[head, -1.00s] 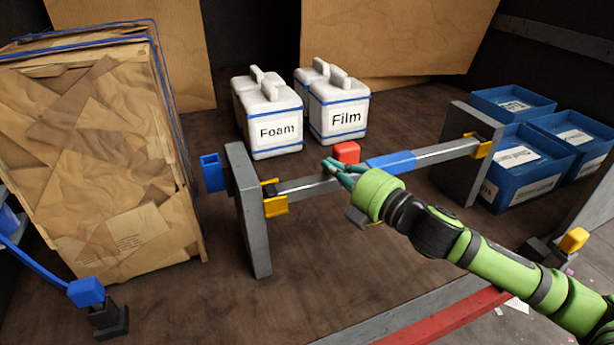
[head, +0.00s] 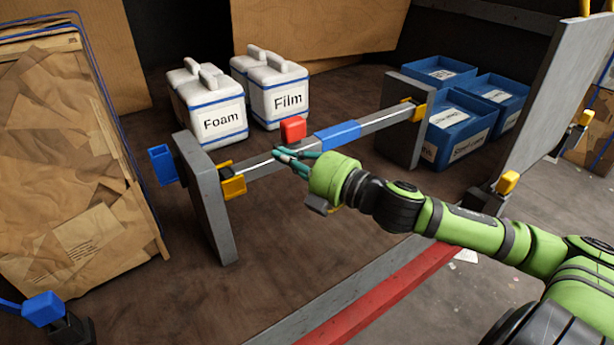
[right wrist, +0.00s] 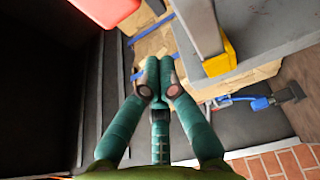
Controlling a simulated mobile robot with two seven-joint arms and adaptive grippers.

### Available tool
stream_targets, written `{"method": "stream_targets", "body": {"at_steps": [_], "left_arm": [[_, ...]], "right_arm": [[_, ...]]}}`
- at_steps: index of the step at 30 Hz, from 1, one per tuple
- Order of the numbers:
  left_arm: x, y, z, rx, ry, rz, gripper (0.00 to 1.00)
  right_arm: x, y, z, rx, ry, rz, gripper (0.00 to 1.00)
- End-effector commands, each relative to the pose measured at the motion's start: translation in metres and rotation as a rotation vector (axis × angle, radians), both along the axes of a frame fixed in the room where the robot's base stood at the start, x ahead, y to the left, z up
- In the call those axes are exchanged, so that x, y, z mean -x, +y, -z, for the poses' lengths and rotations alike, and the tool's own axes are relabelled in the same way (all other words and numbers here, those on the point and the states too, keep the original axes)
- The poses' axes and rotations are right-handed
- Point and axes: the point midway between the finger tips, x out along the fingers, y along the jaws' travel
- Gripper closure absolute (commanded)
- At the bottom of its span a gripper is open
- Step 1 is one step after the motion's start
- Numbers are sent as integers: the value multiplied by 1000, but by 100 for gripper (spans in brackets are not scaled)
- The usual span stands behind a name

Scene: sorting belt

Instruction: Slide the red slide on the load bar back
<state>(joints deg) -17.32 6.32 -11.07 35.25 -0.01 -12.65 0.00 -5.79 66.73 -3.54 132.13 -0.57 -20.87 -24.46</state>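The red slide (head: 292,128) sits on the grey load bar (head: 381,122), left of the bar's blue section (head: 337,135). In the right wrist view the red slide (right wrist: 107,10) shows at the top edge, left of the fingertips and cut off. My right gripper (head: 279,154) is on the near side of the bar, just below and slightly left of the slide. In the right wrist view its fingertips (right wrist: 159,66) are together with nothing visible between them. Contact with the slide cannot be told. My left gripper is not in view.
Grey end plates (head: 205,200) with yellow brackets (head: 233,181) carry the bar. White containers marked Foam (head: 222,123) and Film (head: 289,98) stand behind it. Blue bins (head: 460,125) are at right, a large wrapped carton (head: 60,150) at left. A red edge strip (head: 390,290) runs in front.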

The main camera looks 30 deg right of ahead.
Motion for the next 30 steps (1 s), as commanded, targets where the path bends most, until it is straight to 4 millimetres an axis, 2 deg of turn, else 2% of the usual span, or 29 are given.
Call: {"method": "stream_targets", "body": {"at_steps": [1,4,8,18,30], "left_arm": [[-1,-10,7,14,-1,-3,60],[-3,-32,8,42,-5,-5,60],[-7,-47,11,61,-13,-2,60],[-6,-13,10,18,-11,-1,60],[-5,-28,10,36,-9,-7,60]], "right_arm": [[6,0,5,5,2,-4,100],[14,-4,3,0,4,-3,100],[23,-7,3,1,3,-2,100],[46,-15,0,-2,2,-4,100],[53,-19,-1,2,-2,-3,100]]}}
